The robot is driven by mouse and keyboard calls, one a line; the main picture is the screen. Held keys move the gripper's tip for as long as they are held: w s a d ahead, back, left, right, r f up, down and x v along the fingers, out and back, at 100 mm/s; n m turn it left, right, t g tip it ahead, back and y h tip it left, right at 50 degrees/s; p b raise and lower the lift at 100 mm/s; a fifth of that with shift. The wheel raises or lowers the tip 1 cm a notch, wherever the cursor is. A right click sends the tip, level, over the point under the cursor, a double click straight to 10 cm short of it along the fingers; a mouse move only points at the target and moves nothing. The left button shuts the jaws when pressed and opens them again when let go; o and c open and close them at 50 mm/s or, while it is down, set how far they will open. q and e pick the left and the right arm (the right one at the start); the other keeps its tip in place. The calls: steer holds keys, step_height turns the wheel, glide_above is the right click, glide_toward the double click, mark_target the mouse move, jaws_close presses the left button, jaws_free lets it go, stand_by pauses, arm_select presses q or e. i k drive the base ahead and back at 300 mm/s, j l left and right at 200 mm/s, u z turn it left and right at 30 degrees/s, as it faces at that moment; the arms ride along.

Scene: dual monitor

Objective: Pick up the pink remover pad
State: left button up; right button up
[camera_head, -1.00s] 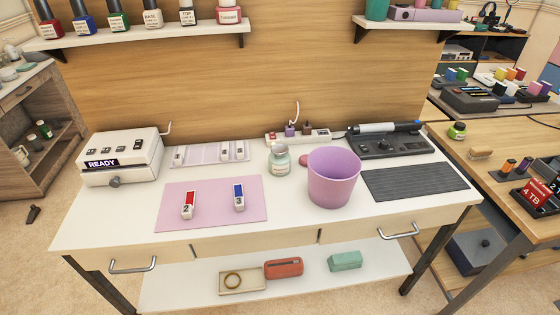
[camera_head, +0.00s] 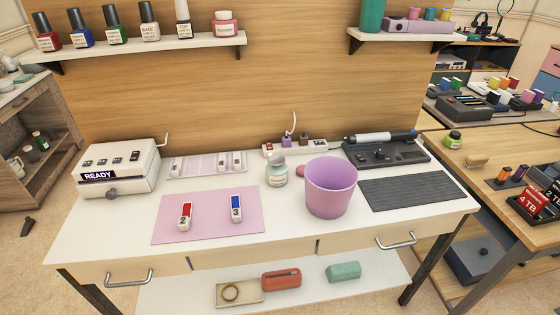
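A small round pink piece (camera_head: 301,159) sits on the white table, partly hidden behind the left side of the purple bin (camera_head: 331,188). It may be the remover pad, but I cannot tell for sure. A pink jar (camera_head: 225,23) stands at the right end of the upper left shelf; its label is too small to read. Neither of my grippers is in view.
A pink mat (camera_head: 165,228) holds a red-topped block (camera_head: 185,216) and a blue-topped block (camera_head: 236,208). A glass jar (camera_head: 277,173) stands left of the bin. A white READY machine (camera_head: 117,168) is at the left, a dark ribbed mat (camera_head: 415,192) at the right.

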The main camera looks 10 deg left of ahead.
mark_target(299, 170)
steer(key=i+l, duration=0.2)
steer(key=l, duration=0.2)
steer(key=i+l, duration=0.2)
steer(key=l, duration=0.15)
steer(key=i+l+u, duration=0.1)
steer(key=l, duration=0.3)
steer(key=i, duration=0.05)
